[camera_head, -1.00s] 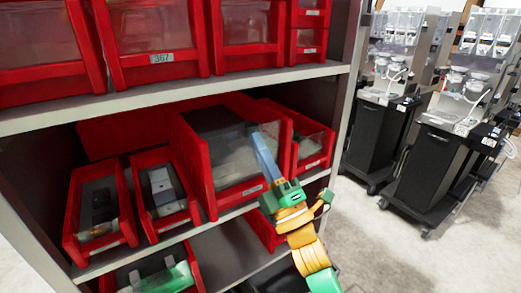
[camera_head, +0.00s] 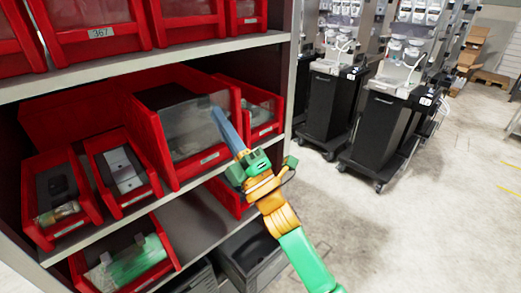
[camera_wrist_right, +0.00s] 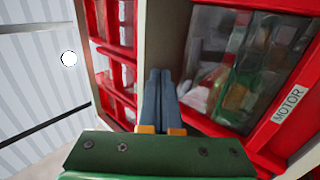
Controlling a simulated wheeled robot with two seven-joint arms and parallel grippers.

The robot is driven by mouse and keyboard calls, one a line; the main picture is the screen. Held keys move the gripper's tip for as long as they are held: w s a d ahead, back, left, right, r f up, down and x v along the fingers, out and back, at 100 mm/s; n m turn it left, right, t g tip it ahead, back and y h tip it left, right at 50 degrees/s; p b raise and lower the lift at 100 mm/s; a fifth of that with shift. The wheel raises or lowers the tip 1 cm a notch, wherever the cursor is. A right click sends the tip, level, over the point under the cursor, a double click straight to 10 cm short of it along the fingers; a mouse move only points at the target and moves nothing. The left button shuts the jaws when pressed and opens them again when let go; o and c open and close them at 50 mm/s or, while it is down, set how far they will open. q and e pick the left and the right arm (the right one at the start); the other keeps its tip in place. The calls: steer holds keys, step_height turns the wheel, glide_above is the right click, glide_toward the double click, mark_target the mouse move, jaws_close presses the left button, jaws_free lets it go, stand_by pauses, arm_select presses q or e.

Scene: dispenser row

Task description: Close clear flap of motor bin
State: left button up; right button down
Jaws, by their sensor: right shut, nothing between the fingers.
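The motor bin (camera_head: 158,140) is the large red bin on the middle shelf in the head view. Its clear flap (camera_head: 190,128) spans the front frame; I cannot tell whether it sits fully closed. In the right wrist view the red frame bears a MOTOR label (camera_wrist_right: 289,104), and the clear flap (camera_wrist_right: 235,70) shows blurred coloured shapes. My right gripper (camera_head: 215,110) is shut and empty, its blue fingers in front of the flap's right part. In the right wrist view its fingers (camera_wrist_right: 160,74) lie beside the bin's frame; contact is unclear. My left gripper is out of view.
Smaller red bins (camera_head: 125,170) stand left of the motor bin, and another (camera_head: 262,108) stands right. An upper shelf edge (camera_head: 150,62) runs above. A lower bin (camera_head: 128,258) holds a green item. Black carts (camera_head: 385,125) stand at right, with open floor before them.

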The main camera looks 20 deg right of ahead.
steer(key=s+d+b, duration=0.2)
steer(key=s+d, duration=0.1)
steer(key=s, duration=0.6)
steer(key=w+d+f+m+g+h, duration=0.2)
steer(key=w+f+m+g+h, duration=0.15)
steer(key=f, duration=0.75)
steer(key=w+d+f+m+g+h, duration=0.2)
steer(key=w+f+m+h, duration=0.15)
steer(key=f, duration=0.75)
step_height(320, 180, down, 18)
steer(key=s+d+r+m+g, duration=0.1)
steer(key=s+d+m+g, duration=0.1)
steer(key=m+g, duration=0.3)
steer(key=s+f+m+g+h, duration=0.2)
steer(key=s+f+m+g, duration=0.35)
steer(key=s+f, duration=1.35)
steer(key=s+f+m+g, duration=0.1)
steer(key=s+f+g, duration=0.2)
steer(key=s, duration=0.6)
steer(key=s+f+m+g, duration=0.1)
steer(key=s+f+g, duration=0.3)
steer(key=s, duration=0.5)
steer(key=shift+a+f, duration=0.45)
steer(key=shift+f, duration=0.45)
